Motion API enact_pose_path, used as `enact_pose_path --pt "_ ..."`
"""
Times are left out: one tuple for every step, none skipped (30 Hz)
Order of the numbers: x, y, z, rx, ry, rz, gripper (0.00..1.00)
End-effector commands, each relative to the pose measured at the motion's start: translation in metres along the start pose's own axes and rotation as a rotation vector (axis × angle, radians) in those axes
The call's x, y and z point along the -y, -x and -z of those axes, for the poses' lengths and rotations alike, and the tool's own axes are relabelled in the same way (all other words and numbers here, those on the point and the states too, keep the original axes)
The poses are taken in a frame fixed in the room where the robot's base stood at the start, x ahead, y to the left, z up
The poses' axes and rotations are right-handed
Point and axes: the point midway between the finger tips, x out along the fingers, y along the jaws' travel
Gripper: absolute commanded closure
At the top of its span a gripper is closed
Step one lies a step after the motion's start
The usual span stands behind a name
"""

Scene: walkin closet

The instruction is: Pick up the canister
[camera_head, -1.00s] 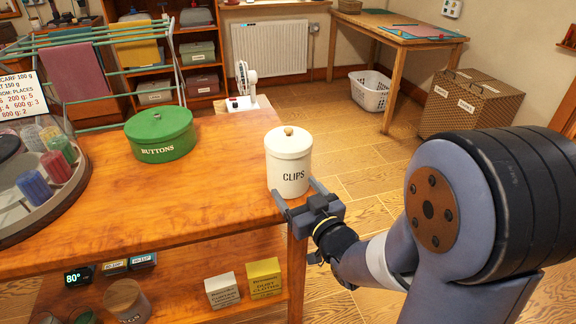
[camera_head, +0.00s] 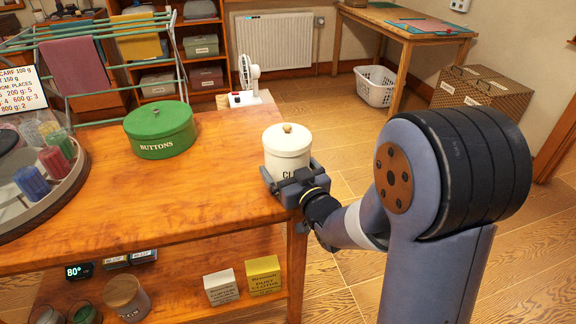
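The canister (camera_head: 287,149) is white with a lid, a small tan knob and dark lettering, partly covered. It stands upright at the right end of the wooden table (camera_head: 190,200). My gripper (camera_head: 289,172) is at the canister's lower body on the near right side, one finger to its left and one to its right. The fingers are apart with the canister between them. Whether they press on it cannot be seen. The canister's base is hidden behind the gripper.
A round tray (camera_head: 65,195) with coloured spools is at far left. Small boxes (camera_head: 263,275) sit on the lower shelf.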

Motion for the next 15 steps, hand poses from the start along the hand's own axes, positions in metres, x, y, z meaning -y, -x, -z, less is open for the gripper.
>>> enact_pose_path --pt "0.0000 0.0001 0.0000 0.000 0.000 0.000 0.15" --pt "0.0000 0.0001 0.0000 0.000 0.000 0.000 0.17" --pt "0.0000 0.0002 0.0000 0.000 0.000 0.000 0.20" --pt "0.0000 0.0002 0.0000 0.000 0.000 0.000 0.23" --pt "0.0000 0.0002 0.0000 0.000 0.000 0.000 0.25" --pt "0.0000 0.0002 0.0001 0.000 0.000 0.000 0.29" --pt "0.0000 0.0002 0.0000 0.000 0.000 0.000 0.31" --pt "0.0000 0.0002 0.0001 0.000 0.000 0.000 0.34" --pt "0.0000 0.0001 0.0009 -0.002 0.001 0.000 0.34" --pt "0.0000 0.0001 0.0009 -0.002 0.001 0.000 0.34" --pt "0.0000 0.0001 0.0009 -0.002 0.001 0.000 0.34" --pt "0.0000 0.0001 0.0009 -0.002 0.001 0.000 0.34" --pt "-0.0001 0.0001 0.0009 -0.002 0.001 0.000 0.34" --pt "-0.0001 0.0001 0.0012 -0.002 0.001 0.000 0.34" --pt "-0.0001 0.0001 0.0024 -0.003 0.001 0.000 0.34"
